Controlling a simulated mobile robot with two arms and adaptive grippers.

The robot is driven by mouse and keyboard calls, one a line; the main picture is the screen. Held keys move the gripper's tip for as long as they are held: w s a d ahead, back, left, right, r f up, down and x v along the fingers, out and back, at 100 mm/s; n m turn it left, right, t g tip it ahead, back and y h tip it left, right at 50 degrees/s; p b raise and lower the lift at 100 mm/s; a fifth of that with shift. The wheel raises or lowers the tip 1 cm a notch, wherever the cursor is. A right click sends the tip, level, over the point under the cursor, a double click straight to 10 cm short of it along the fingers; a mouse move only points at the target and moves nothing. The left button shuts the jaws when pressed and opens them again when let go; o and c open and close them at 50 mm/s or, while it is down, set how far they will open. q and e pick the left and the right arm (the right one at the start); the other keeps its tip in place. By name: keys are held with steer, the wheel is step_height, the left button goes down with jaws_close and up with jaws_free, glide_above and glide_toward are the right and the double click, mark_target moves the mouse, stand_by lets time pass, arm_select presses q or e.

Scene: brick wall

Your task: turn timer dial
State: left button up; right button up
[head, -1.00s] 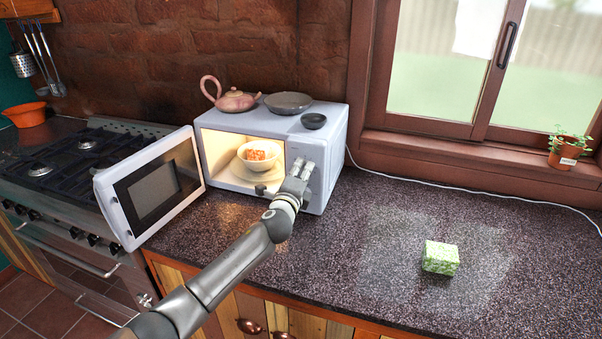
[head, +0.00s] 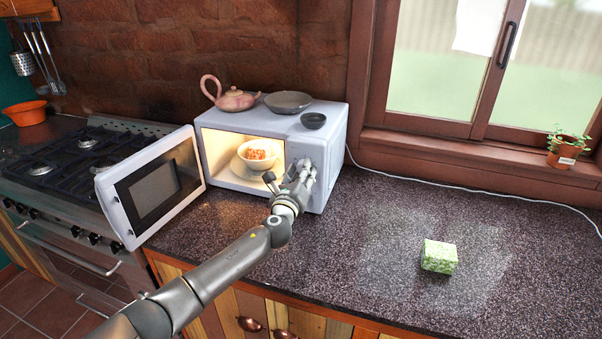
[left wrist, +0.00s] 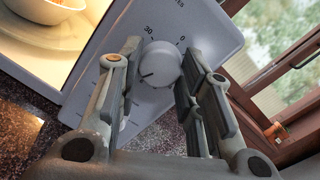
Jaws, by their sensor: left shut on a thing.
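The white microwave (head: 258,118) stands on the counter with its door (head: 155,195) swung open to the left. A bowl of orange food (head: 260,155) sits on the plate inside its lit cavity. My left gripper (head: 303,170) is at the control panel on the microwave's right front. In the left wrist view, the round white timer dial (left wrist: 160,64) lies between the two fingers of my left gripper (left wrist: 161,58), which is shut on it. A dark pointer line on the dial points to the lower left; "30" and "0" are printed above it. In the head view the gripper hides the dial.
A pink teapot (head: 235,100), a grey plate (head: 288,102) and a small dark bowl (head: 313,120) stand on the microwave. A stove (head: 80,160) is at left.

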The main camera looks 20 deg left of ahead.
arm_select(q)
steer(key=shift+f+m, duration=0.15)
steer(key=shift+m, duration=0.25)
steer(key=o, duration=1)
steer(key=shift+o, duration=0.2)
steer(key=s, duration=1.2)
steer(key=shift+d+f, duration=0.2)
steer(key=shift+d, duration=0.05)
